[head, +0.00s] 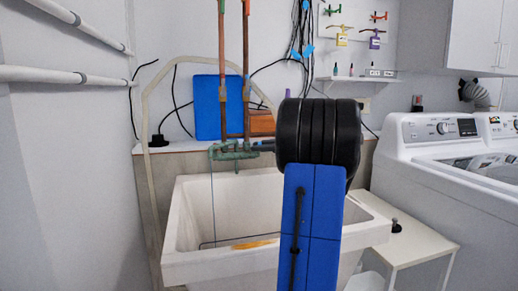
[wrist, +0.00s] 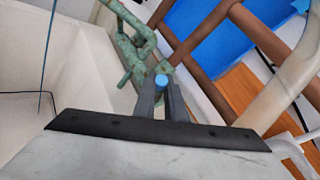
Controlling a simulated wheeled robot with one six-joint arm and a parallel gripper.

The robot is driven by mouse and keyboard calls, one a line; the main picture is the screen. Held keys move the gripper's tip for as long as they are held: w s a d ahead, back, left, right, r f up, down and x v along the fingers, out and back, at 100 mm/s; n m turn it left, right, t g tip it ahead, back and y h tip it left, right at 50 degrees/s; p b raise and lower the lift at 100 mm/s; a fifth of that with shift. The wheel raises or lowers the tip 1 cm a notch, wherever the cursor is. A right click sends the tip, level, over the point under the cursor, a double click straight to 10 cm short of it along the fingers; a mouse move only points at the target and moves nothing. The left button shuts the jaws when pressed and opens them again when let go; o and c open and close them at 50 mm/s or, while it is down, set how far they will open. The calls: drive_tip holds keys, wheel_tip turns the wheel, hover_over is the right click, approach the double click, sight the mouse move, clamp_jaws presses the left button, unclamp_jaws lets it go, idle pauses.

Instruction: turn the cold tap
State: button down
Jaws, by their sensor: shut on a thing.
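The tap fitting (head: 228,152) is green, weathered metal above the back of the white sink, fed by two copper pipes. It also shows in the wrist view (wrist: 138,45). The cold tap's small blue knob (wrist: 160,82) sits between my fingers at the lower right of the fitting. My gripper (wrist: 161,88) is shut on this blue knob. In the head view my gripper (head: 266,146) reaches left to the fitting's right end, and the knob is hidden there. My dark wrist and blue arm link cover part of the sink's right side.
The white sink (head: 185,218) lies below, with a yellow item (head: 255,244) in it. A blue board (head: 207,108) and an orange block (head: 262,123) stand behind the pipes. A washing machine (head: 425,190) and white stool (head: 425,240) are at right.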

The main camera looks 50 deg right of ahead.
drive_tip(key=c, duration=1.8)
unclamp_jaws()
drive_tip(key=v, duration=1.7)
drive_tip(key=shift+s, duration=0.2)
